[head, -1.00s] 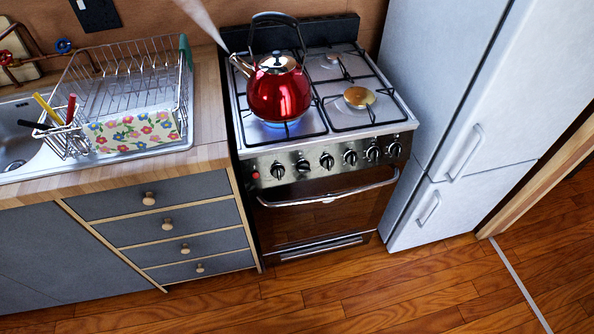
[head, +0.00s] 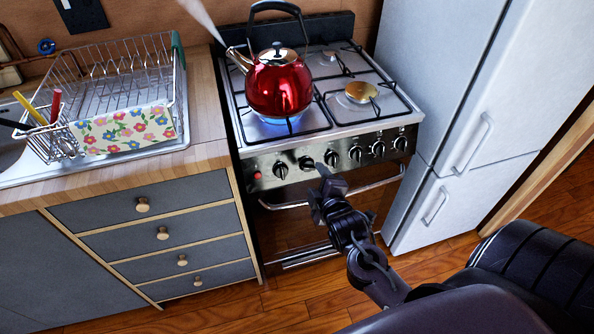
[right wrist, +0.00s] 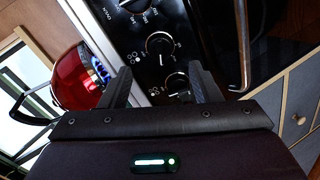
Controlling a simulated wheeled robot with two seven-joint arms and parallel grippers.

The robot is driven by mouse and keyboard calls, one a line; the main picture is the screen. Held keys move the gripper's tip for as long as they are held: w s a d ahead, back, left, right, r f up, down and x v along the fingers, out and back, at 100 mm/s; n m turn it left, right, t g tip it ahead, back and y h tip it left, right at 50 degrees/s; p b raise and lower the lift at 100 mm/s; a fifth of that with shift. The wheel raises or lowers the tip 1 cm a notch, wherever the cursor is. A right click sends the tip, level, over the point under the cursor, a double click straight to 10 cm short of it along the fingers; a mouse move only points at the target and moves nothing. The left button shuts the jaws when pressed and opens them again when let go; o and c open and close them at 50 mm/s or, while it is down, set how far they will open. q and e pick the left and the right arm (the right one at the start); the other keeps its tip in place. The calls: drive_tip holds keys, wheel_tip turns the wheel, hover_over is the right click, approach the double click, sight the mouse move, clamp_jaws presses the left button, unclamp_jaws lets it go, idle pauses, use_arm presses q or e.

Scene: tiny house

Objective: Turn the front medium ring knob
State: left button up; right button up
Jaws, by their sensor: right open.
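The stove (head: 325,205) has a row of several black knobs on its silver front panel. I cannot tell for certain which is the front medium ring knob. My right gripper (head: 318,184) is open just in front of the panel, near the left-middle knobs (head: 306,163). In the right wrist view my right gripper (right wrist: 160,76) has its fingers apart. One knob (right wrist: 160,47) shows ahead between the fingertips, and another (right wrist: 178,84) is lower, partly behind the right finger. Neither looks gripped. My left gripper is not in view.
A steaming red kettle (head: 279,87) stands over a blue flame on the front left burner. The oven handle (head: 385,181) runs below the knobs. The fridge (head: 460,130) is at the right; the counter with drawers (head: 165,220) is at the left.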

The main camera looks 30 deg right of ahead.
sight(309, 169)
drive_tip(key=x, duration=0.5)
drive_tip(key=shift+w+d+f, duration=0.1)
drive_tip(key=shift+w+d, duration=0.05)
drive_tip(key=shift+w, duration=0.1)
drive_tip(key=shift+w+d+f, duration=0.15)
drive_tip(key=shift+w+f, duration=0.05)
drive_tip(key=shift+w, duration=0.35)
drive_tip(key=c, duration=1)
